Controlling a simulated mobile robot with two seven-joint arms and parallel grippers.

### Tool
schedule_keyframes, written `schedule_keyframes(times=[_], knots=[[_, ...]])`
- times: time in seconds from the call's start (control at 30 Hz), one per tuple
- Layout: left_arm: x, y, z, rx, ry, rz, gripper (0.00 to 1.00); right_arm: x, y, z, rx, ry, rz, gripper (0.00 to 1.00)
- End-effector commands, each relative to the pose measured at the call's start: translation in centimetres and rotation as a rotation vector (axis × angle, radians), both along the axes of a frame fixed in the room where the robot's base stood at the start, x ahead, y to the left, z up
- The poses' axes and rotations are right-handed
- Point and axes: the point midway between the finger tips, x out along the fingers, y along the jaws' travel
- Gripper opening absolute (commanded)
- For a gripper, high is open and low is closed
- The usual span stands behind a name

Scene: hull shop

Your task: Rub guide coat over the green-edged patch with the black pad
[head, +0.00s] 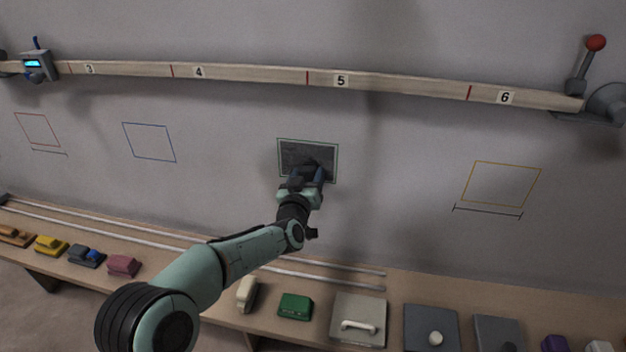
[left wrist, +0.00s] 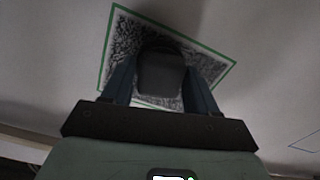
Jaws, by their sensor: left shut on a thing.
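The green-edged patch (head: 291,148) is on the grey wall below the number 5 of the batten. Dark, speckled coat covers most of its inside, also seen in the left wrist view on the patch (left wrist: 126,37). My left gripper (head: 311,172) is at the lower right part of the patch. In the left wrist view my left gripper (left wrist: 160,85) is shut on the black pad (left wrist: 161,72), which lies over the middle and lower part of the patch. Whether the pad touches the wall is hard to tell. My right gripper is not in view.
Blue (head: 149,142), red (head: 38,129) and yellow (head: 500,184) outlines mark other wall patches. A numbered wooden batten (head: 250,76) crosses above, with a red-knobbed lever (head: 595,43) at right. Below, a bench (head: 400,285) holds several blocks and pads, including a green one (head: 295,306).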

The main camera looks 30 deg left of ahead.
Motion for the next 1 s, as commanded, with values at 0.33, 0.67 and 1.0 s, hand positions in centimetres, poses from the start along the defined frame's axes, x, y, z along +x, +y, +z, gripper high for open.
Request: schedule_keyframes(times=[0.33,0.67,1.0], knots=[[-0.6,2.6,-0.2,0.003,-0.002,0.004,0.32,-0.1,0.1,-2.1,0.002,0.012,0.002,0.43],[-0.9,4.3,-0.3,0.002,-0.003,0.005,0.32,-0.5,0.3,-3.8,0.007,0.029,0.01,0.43],[-1.5,6.2,0.0,0.003,-0.004,0.004,0.32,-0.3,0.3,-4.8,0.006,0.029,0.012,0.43]])
